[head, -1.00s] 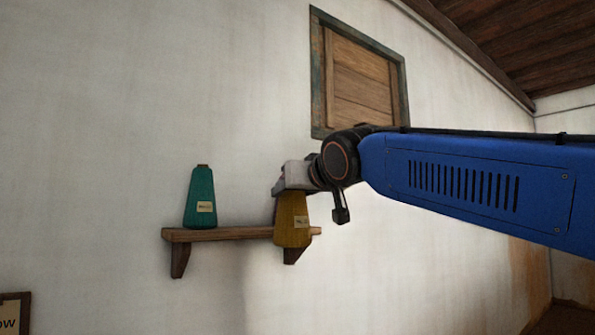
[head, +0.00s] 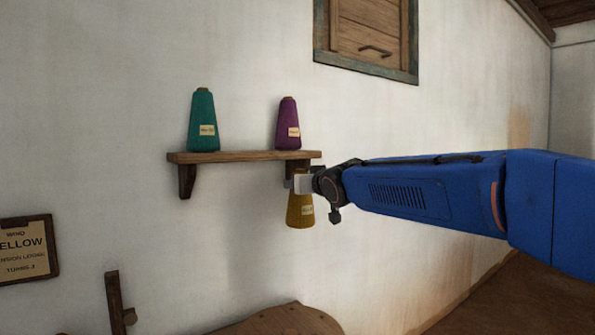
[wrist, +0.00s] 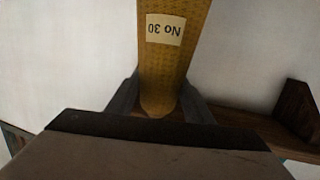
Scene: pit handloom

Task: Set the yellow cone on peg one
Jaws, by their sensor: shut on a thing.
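The yellow cone (head: 300,212) hangs in my gripper (head: 299,183), which is shut on its narrow top. The cone is upright, just below and in front of the right end of the wall shelf. In the wrist view the yellow cone (wrist: 172,62) sits between the two fingers of my gripper (wrist: 160,100), with a "No 30" label that reads upside down. Peg one is not recognisable in these views.
The wooden shelf (head: 240,157) holds a teal cone (head: 203,120) and a purple cone (head: 288,124). A clipboard (head: 27,250) reading "ELLOW" hangs at the left. A wooden post (head: 116,303) and a rounded wooden piece (head: 285,320) stand low. A shuttered window (head: 368,35) is above.

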